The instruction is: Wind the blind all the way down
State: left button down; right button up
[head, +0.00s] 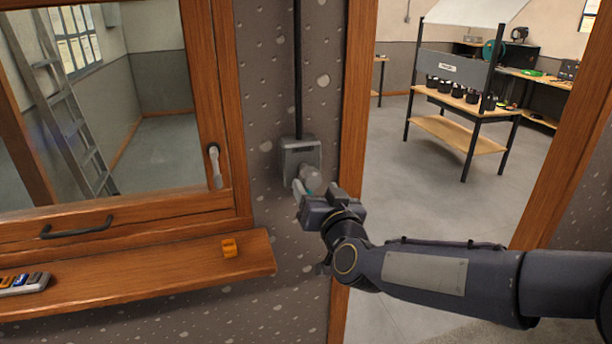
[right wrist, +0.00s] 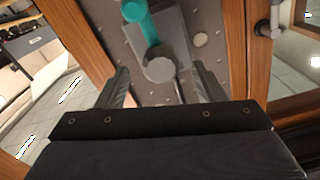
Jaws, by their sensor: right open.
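The winder is a grey box (head: 299,152) on the speckled wall between the window and the doorway, with a dark rod running up from it. In the right wrist view it has a teal crank arm (right wrist: 141,22) and a round grey knob (right wrist: 160,69). My right gripper (head: 309,188) is at the crank and partly hides it in the head view. Its fingers are open, one on each side of the knob, with gaps visible in the wrist view. The blind itself is not in view; the visible window pane (head: 150,85) is uncovered. My left gripper is not in view.
A window handle (head: 214,165) sticks out left of the winder. The doorway's wooden frame (head: 355,120) stands close on the right.

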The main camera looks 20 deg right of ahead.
aim_at(313, 184)
jog(key=shift+w+a+p, duration=0.15)
jog(key=shift+w+p, duration=0.15)
jog(key=shift+w, duration=2)
jog(key=shift+c, duration=0.4)
grip_shut()
